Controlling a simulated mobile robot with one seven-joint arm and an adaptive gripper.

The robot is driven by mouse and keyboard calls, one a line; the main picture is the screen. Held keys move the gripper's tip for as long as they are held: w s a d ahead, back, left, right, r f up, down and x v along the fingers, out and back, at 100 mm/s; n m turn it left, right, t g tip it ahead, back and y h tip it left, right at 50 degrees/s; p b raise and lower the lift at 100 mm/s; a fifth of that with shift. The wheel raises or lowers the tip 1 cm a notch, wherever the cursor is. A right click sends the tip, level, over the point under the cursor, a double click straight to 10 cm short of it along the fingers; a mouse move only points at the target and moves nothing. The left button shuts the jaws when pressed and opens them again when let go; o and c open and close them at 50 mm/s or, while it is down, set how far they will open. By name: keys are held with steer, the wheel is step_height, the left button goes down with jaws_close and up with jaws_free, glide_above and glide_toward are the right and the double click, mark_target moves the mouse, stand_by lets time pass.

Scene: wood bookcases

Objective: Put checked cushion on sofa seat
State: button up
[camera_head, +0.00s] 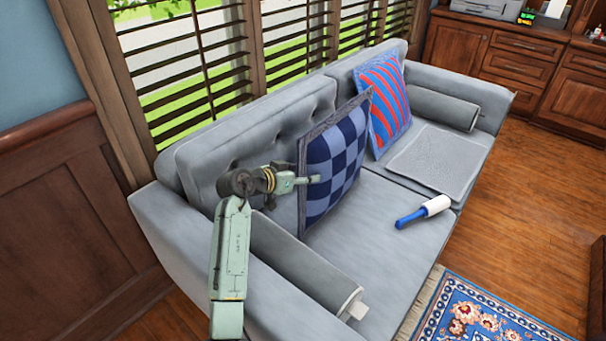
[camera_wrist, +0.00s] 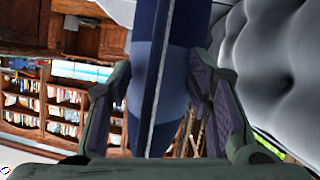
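The checked cushion (camera_head: 334,158), dark and light blue squares with a grey edge, is upright above the left half of the grey sofa seat (camera_head: 375,225). I cannot tell whether its lower edge touches the seat. My gripper (camera_head: 313,180) is at the cushion's left side in the head view. In the wrist view the cushion (camera_wrist: 160,80) runs between the two fingers of my gripper (camera_wrist: 165,100), with both pads against its faces. The fingertips are partly hidden by the cushion.
A red and blue striped cushion (camera_head: 384,100) leans on the backrest. A grey folded cloth (camera_head: 438,158) and a blue-handled lint roller (camera_head: 424,211) lie on the seat. Grey bolsters lie by the left arm (camera_head: 300,265) and right arm (camera_head: 443,108). Slatted windows stand behind.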

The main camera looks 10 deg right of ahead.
steer(key=o, duration=0.3)
steer(key=shift+r, duration=0.1)
steer(key=shift+a, duration=0.1)
steer(key=v, duration=1.2)
stand_by(0.5)
